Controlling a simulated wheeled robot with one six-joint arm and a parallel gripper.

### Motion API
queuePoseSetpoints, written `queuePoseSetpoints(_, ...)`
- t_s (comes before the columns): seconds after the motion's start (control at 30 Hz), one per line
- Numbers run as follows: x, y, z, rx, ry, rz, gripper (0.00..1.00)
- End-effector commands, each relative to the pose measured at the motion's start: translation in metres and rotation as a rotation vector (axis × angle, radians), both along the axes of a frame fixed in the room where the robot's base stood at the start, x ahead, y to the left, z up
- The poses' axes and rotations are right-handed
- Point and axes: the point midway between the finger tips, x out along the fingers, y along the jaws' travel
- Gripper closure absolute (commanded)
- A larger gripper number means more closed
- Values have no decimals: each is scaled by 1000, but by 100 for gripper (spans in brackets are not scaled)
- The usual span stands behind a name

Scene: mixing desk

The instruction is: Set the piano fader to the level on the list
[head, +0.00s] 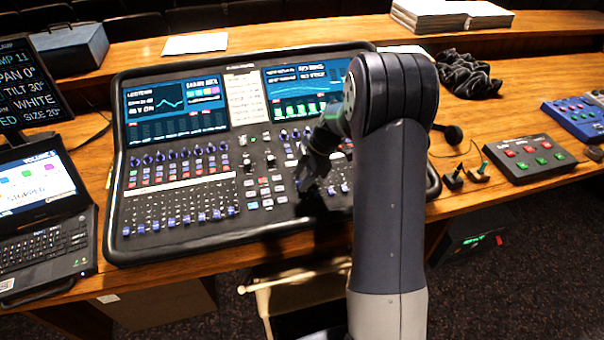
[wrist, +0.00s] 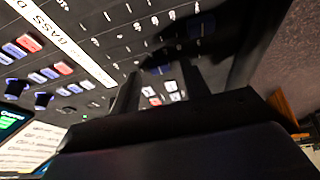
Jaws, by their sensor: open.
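The mixing desk (head: 185,228) stands on the wooden table, with rows of blue-capped faders (head: 185,219) along its lower left. More fader caps show at the lower right, partly behind my arm. A pale paper list (head: 247,100) is fixed between the two screens; its writing is too small to read. My gripper (head: 308,184) is over the desk's lower right part. In the wrist view its two dark fingers (wrist: 160,74) are apart, close to the panel, with dark fader caps near their tips. I cannot tell which fader is the piano one.
A white label strip (wrist: 65,42) reading "BASS D" runs beside coloured buttons. A laptop (head: 42,220) stands left of the desk. A button box (head: 530,157), a blue controller (head: 575,117) and a black cable bundle (head: 465,75) lie to the right.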

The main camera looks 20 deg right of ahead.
Motion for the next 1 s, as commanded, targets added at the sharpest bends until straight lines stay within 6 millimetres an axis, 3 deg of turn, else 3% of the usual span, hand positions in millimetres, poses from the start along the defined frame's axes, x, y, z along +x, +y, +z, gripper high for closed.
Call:
queuePoseSetpoints(0.33, 1, 2, -4, -1, -1, 0, 56)
queuePoseSetpoints(0.87, 1, 2, -4, -1, -1, 0, 100)
queuePoseSetpoints(1.0, 1, 1, -4, -1, -1, 0, 100)
